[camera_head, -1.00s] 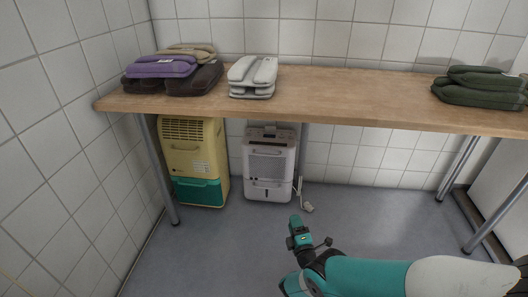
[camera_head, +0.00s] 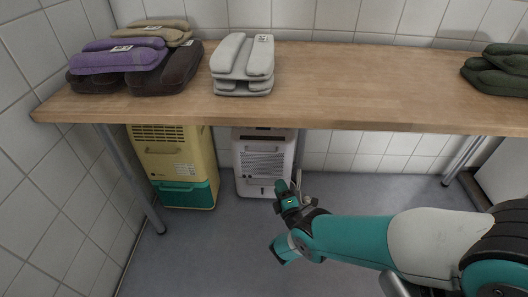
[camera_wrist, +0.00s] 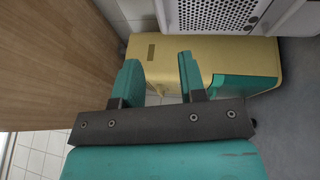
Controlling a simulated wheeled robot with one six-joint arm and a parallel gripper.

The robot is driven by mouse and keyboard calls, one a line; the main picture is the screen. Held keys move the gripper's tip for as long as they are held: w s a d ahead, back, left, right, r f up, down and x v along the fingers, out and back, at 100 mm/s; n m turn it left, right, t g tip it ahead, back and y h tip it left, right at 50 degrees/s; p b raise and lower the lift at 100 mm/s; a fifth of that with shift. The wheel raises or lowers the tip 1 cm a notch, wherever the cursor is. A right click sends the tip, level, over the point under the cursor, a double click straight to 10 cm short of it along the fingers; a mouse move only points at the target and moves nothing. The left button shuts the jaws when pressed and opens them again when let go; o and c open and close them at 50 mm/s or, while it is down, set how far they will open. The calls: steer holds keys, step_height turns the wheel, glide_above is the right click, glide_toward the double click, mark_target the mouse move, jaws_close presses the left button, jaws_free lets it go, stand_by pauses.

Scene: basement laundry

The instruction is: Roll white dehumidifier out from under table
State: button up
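The white dehumidifier (camera_head: 262,163) stands upright on the floor under the wooden table (camera_head: 330,86), right of a yellow and teal unit. Its top is partly hidden by the tabletop edge. In the wrist view part of its perforated grille (camera_wrist: 215,14) shows at the top. My gripper (camera_head: 284,192) is in front of the dehumidifier's lower right side and overlaps it in the head view; I cannot tell a contact. In the wrist view the two teal fingers of my gripper (camera_wrist: 160,80) are apart with nothing between them.
The yellow and teal unit (camera_head: 172,163) stands close to the left of the dehumidifier, behind a metal table leg (camera_head: 130,180). Folded purple, brown, grey and dark green cloths lie on the table. The floor (camera_head: 200,250) in front is clear.

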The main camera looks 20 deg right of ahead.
steer(key=b+x, duration=1.6)
steer(key=b, duration=0.5)
steer(key=shift+b, duration=0.4)
steer(key=shift+w+f, duration=0.1)
jaws_close()
